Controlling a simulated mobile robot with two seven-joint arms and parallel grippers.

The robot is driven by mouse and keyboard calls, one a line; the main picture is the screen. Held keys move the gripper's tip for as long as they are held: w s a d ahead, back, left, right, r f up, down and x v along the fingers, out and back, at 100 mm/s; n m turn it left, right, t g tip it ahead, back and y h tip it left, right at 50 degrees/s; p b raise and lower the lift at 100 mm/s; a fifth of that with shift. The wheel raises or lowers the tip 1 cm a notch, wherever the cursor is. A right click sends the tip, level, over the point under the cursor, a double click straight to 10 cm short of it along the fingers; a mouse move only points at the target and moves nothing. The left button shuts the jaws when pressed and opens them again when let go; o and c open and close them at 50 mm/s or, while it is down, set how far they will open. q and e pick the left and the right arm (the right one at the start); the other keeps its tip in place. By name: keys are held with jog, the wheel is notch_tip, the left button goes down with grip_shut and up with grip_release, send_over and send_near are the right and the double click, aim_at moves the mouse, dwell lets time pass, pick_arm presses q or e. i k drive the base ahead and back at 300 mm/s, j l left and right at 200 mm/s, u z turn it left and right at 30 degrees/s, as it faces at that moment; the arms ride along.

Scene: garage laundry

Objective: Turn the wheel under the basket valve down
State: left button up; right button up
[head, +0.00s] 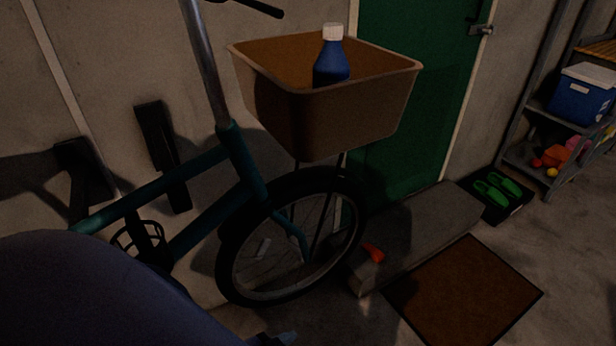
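A teal bicycle (205,205) stands against the pale wall. Its front wheel (228,272), with a black tyre, is below a brown basket (345,110). The basket holds a blue bottle (332,62) with a white cap, standing upright. I cannot make out the valve on the wheel rim; it is too small or too dark to see. Neither of my grippers can be clearly identified. A small dark piece with a bluish-grey part shows at the bottom edge below the wheel; I cannot tell what it is.
A low step (425,232) lies right of the wheel before a green door (410,110), with a small orange-red object (373,253) at its near end. A brown mat (465,290), green shoes (493,188) and a shelf with a blue cooler (582,95) are farther right. A large dark rounded shape fills the lower left.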

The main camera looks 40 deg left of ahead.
aim_at(228, 256)
jog(key=i+l+u, duration=0.15)
jog(key=u, duration=0.3)
jog(key=i+l+u, duration=0.25)
jog(key=u, duration=0.15)
jog(key=i+l+u, duration=0.15)
jog(key=l+u, duration=0.3)
jog(key=i+l+u, duration=0.1)
jog(key=u, duration=0.3)
jog(key=k+l, duration=0.05)
jog(key=l, duration=0.05)
